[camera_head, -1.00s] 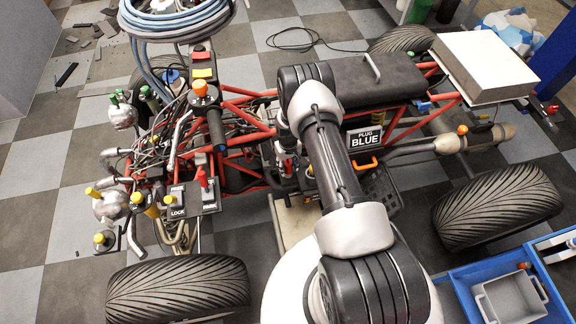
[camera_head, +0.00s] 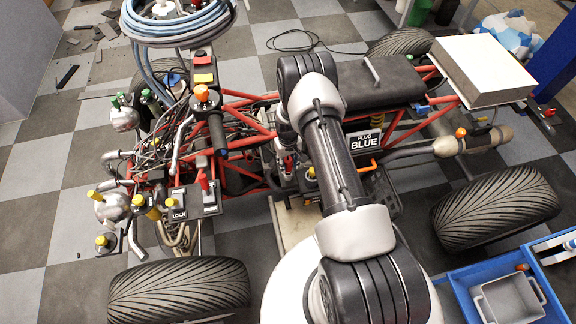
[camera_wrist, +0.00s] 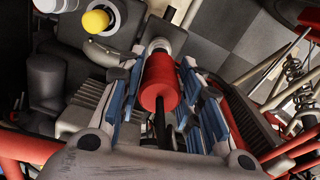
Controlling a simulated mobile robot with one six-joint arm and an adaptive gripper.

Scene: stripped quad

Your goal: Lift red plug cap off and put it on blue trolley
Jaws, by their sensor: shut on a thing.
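The red plug cap (camera_wrist: 161,84) is a red cylinder with a paler end, seen in the wrist view between my gripper's blue-padded fingers. My gripper (camera_wrist: 163,95) is shut on it. A dark rod or cable shows just below the cap in that view; I cannot tell whether the cap is clear of its seat. In the head view my arm hides most of the gripper. The blue trolley (camera_head: 560,283) is at the bottom right of the head view, with a grey bin (camera_head: 508,300) in it.
The stripped quad has a red tube frame (camera_head: 250,128), loose wiring and yellow-capped fittings around the work spot. A black seat (camera_head: 372,82) and a "PLUG BLUE" sign (camera_head: 364,143) are close to my arm. A large rear tyre (camera_head: 497,207) lies between the frame and the trolley.

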